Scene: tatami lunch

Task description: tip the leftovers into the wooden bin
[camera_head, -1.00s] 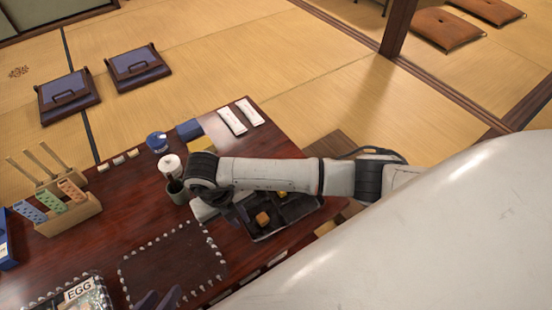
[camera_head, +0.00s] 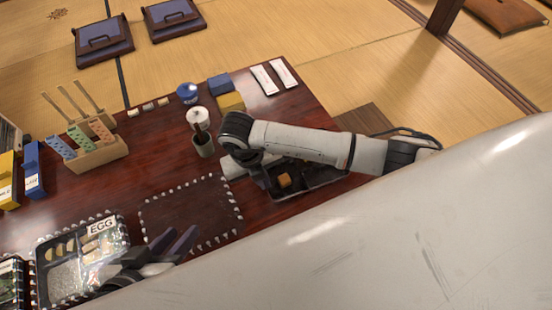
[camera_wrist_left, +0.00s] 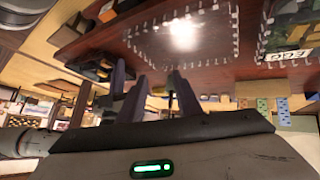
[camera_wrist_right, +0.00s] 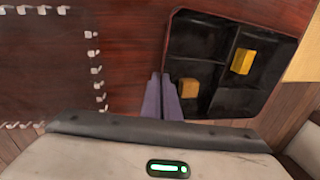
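The black compartmented tray (camera_head: 318,188) with yellow leftover cubes (camera_head: 284,181) sits on the dark red table at its near right, partly hidden by my right arm. In the right wrist view the tray (camera_wrist_right: 210,62) has yellow pieces in two compartments. My right gripper (camera_wrist_right: 161,80) has its fingers close together at the tray's left rim, apparently pinching it. My left gripper (camera_head: 181,232) is open and empty over the table, at the near edge of the dark studded mat; its spread fingers show in the left wrist view (camera_wrist_left: 155,88). I cannot identify the wooden bin.
The dark studded mat (camera_head: 190,208) is bare. An EGG-labelled food box (camera_head: 60,262) lies left of it. A grey-green cup (camera_head: 203,147) and white-lidded jar (camera_head: 197,118) stand close to my right gripper. A wooden holder (camera_head: 95,155) stands at left. Brown boards (camera_head: 368,118) lie beyond the table's right edge.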

